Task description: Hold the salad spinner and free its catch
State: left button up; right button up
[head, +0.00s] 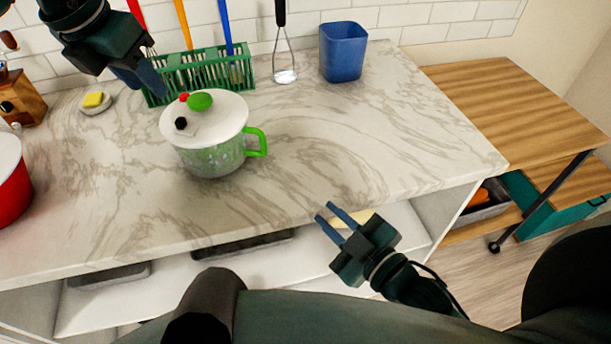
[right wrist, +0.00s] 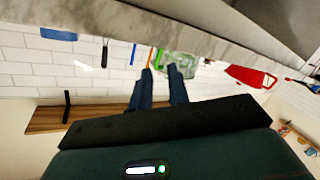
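The salad spinner (head: 212,160) stands upright on the marble counter, a clear bowl with greenery inside and a green side handle (head: 257,142). Its white lid (head: 222,118) carries a green knob (head: 200,102), a small red piece (head: 184,97) and a small black piece (head: 181,123); I cannot tell which is the catch. My left gripper (head: 150,88) is above and behind it to the left, not touching; its finger opening is unclear. My right gripper (head: 330,213) is open and empty near the counter's front edge, right of the spinner. The right wrist view shows its parted fingers (right wrist: 160,75) and the spinner (right wrist: 180,65) beyond.
A green rack (head: 205,75) with colored utensils stands behind the spinner, by the wall. The counter (head: 380,130) right of the spinner is clear.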

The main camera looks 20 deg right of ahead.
aim_at(265, 144)
jog(key=w+a+r+n, duration=0.1)
jog(key=n, duration=0.7)
jog(key=w+a+r+n+y, duration=0.1)
jog(key=w+n, duration=0.1)
jog(key=n, duration=0.6)
jog(key=w+a+r+n+y, duration=0.1)
jog(key=n, duration=0.7)
jog(key=shift+w+r, duration=0.1)
jog(key=shift+w, duration=0.15)
jog(key=n, duration=0.2)
jog(key=w+n, duration=0.1)
jog(key=n, duration=0.3)
jog(key=shift+w+d+r+t, duration=0.15)
jog(key=shift+w+r+t, duration=0.15)
jog(key=shift+r, duration=0.1)
jog(key=shift+w+n, duration=0.15)
jog(key=shift+n, duration=0.25)
jog(key=x, duration=1.2)
jog(key=shift+w+f, duration=0.1)
jog(key=shift+w, duration=0.25)
grip_shut()
